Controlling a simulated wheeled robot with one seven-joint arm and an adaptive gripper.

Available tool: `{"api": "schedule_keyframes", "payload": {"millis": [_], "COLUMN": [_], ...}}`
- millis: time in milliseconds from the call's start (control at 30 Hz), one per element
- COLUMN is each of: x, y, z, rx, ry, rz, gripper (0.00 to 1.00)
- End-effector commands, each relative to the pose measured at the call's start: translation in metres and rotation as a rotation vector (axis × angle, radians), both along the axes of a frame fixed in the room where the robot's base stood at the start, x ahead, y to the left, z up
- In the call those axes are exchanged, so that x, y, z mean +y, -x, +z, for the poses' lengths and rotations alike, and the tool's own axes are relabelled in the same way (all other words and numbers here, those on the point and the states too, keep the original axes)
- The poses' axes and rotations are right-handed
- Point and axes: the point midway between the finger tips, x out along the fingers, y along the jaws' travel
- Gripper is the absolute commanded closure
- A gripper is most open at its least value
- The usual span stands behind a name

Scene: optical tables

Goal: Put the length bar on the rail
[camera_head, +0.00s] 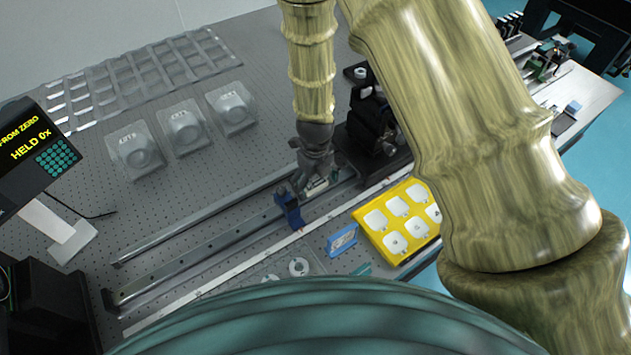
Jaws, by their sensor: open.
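A long grey rail (190,257) with holes runs diagonally across the perforated optical table. A blue block (289,211) stands on the rail towards its upper right end. My gripper (317,176) points down just right of the blue block, with its jaws open. A small pale metallic piece (322,185) shows at the fingertips; it may be the length bar, but I cannot tell. Whether it touches the rail or the fingers is also unclear. My arm covers part of the right side.
A plain metal strip (195,220) and a pale ruler-like strip (220,277) flank the rail. Clear trays (185,127) stand behind. A black device (376,125) stands close right of my gripper.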

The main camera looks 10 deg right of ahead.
Motion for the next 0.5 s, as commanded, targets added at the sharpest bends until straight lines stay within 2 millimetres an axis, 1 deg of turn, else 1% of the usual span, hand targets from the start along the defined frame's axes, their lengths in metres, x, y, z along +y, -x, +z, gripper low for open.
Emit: {"api": "schedule_keyframes", "payload": {"millis": [167, 267, 500], "x": [0.000, 0.000, 0.000], "y": [0.000, 0.000, 0.000], "z": [0.001, 0.007, 0.032], "rx": [0.000, 0.000, 0.000], "ry": [0.000, 0.000, 0.001], "rz": [0.000, 0.000, 0.001], "gripper": [0.12, 0.12, 0.12]}}
